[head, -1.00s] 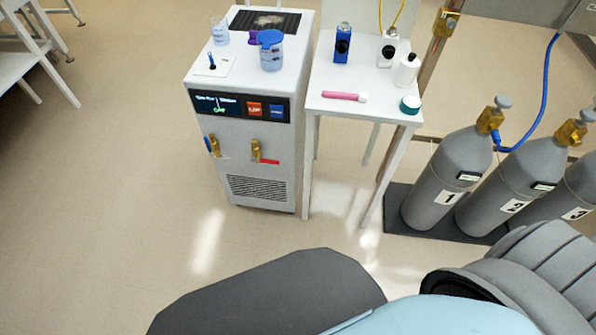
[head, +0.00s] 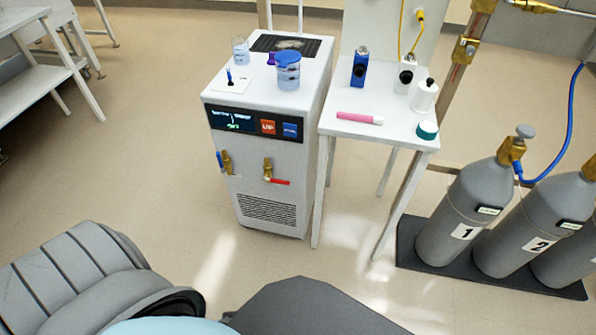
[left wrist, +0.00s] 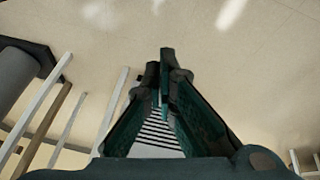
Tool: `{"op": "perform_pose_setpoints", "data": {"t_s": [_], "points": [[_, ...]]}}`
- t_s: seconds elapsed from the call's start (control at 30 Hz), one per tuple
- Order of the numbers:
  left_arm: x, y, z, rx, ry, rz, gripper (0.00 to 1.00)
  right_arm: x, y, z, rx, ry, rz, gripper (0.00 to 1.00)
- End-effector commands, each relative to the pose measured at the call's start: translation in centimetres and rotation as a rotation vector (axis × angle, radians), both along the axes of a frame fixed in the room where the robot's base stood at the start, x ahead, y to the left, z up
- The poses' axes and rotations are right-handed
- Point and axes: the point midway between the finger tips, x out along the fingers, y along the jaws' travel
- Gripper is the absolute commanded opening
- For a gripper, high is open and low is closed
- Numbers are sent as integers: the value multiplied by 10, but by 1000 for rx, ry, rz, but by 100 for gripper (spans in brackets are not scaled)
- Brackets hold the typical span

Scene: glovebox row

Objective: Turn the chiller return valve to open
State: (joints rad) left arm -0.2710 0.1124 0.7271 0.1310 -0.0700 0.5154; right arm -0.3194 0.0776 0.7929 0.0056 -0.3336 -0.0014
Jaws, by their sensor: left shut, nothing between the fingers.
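The white chiller (head: 262,120) stands on the floor in the head view. Its front has two brass valves below the display. The left valve (head: 226,161) has a blue handle that stands nearly upright. The right valve (head: 267,168) has a red handle (head: 279,182) that lies nearly level, pointing right. I cannot read which valve is the return. My left gripper (left wrist: 164,78) shows in the left wrist view, its fingertips together and empty, away from both valves. Neither gripper shows in the head view.
A white side table (head: 373,128) right of the chiller holds bottles, a pink marker (head: 359,118) and a teal-lidded jar (head: 427,131). Grey gas cylinders (head: 468,213) stand at right. The floor (head: 120,150) left of the chiller is clear.

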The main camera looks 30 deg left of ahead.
Motion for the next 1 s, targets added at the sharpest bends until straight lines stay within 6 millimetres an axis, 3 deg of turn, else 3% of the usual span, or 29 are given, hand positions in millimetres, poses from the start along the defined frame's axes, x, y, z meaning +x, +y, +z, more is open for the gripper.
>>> {"op": "perform_pose_setpoints", "data": {"t_s": [0.03, 0.1, 0.17, 0.2, 0.3, 0.4, 0.5, 0.67, 0.87, 1.0], "points": [[49, 10, -37, -103, -161, 233, 0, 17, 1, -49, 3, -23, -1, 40], [123, 27, -41, -368, -432, 635, 0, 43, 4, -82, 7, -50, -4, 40], [179, 43, -31, -674, -649, 945, 0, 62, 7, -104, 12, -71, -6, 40], [208, 53, -20, -907, -770, 1117, 0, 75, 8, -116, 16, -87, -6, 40], [258, 76, 14, -1505, -952, 1403, 0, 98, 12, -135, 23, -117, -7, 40], [279, 91, 45, -1976, -987, 1513, 0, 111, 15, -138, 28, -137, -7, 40], [288, 100, 64, -2214, -969, 1539, 0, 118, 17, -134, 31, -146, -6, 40], [302, 106, 73, -2263, -962, 1542, 0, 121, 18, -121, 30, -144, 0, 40], [340, 119, 73, -2257, -962, 1544, 0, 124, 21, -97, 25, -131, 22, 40], [368, 129, 73, -2256, -961, 1545, 0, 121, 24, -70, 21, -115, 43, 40]]}}
